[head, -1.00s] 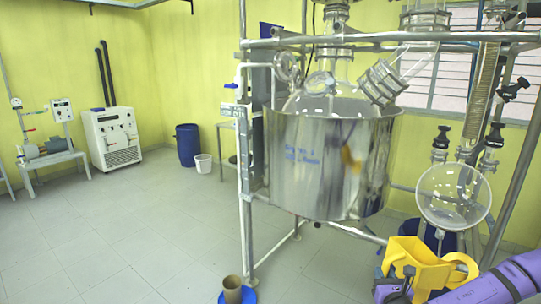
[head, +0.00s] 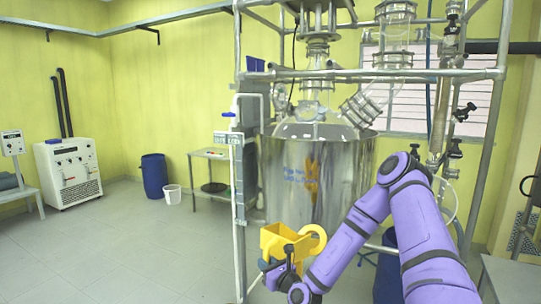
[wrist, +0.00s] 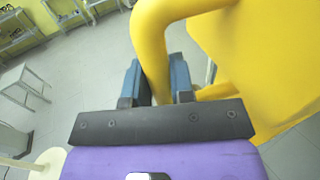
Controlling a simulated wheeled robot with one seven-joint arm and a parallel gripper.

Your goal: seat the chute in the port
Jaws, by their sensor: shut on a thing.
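The yellow chute (head: 284,243) is in my gripper (head: 280,268), low in front of the steel reactor vessel (head: 330,180). In the wrist view the blue fingers of my gripper (wrist: 158,82) are shut on the chute's curved handle, and the chute's yellow body (wrist: 262,60) fills the right side. The chute is well below the reactor's glass lid (head: 318,130) and apart from it. An angled glass neck with metal clamps (head: 361,106) rises from the lid's right side; I cannot tell for certain which opening is the port.
A steel frame with a horizontal rail (head: 400,75) and a front-left upright (head: 239,200) surrounds the reactor. A side table (head: 208,155), blue barrel (head: 154,180), white bucket (head: 172,194) and white cabinet (head: 68,172) stand at the left.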

